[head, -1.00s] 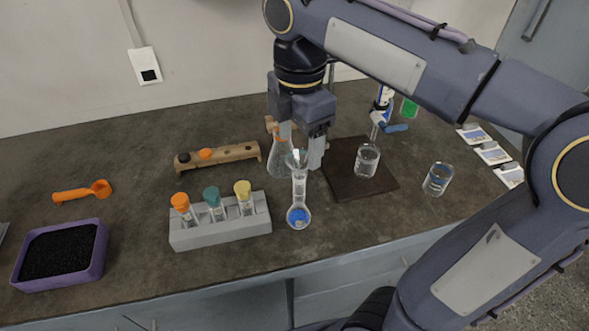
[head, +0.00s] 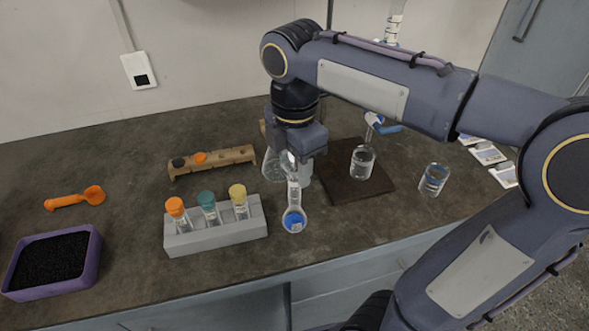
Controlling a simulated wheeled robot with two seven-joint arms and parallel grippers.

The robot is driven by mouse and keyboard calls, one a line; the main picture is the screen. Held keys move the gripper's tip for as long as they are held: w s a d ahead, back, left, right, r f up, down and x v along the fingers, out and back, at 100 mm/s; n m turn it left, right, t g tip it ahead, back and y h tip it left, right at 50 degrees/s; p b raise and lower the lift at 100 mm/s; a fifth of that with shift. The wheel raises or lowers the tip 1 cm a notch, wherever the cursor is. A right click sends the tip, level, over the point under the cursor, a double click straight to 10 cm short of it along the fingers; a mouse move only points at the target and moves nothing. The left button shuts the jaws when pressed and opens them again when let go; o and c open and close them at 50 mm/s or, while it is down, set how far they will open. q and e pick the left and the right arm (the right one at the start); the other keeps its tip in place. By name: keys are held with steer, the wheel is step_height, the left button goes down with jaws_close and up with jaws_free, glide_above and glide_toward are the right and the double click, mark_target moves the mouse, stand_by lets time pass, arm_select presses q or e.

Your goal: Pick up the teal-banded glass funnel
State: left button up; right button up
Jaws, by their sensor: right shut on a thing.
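My right gripper (head: 296,166) points down over the bench at the mouth of a long-necked flask with blue liquid (head: 293,220). It is shut on the glass funnel (head: 291,160), whose small, pale rim shows at the top of the flask's neck. The gripper covers much of the funnel, and its teal band is too small to make out. The funnel still appears to be in or right at the neck; I cannot tell whether it has lifted. The flask stands upright on the bench. My left gripper is not in view.
A grey rack (head: 215,230) with orange-, teal- and yellow-capped tubes stands left of the flask. A conical flask (head: 272,166) is close behind the gripper. A dark board (head: 350,190) carries a glass vessel (head: 362,162); a beaker (head: 433,180) stands to its right.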

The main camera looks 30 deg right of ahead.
steer(key=shift+c, duration=0.6)
steer(key=shift+r, duration=0.1)
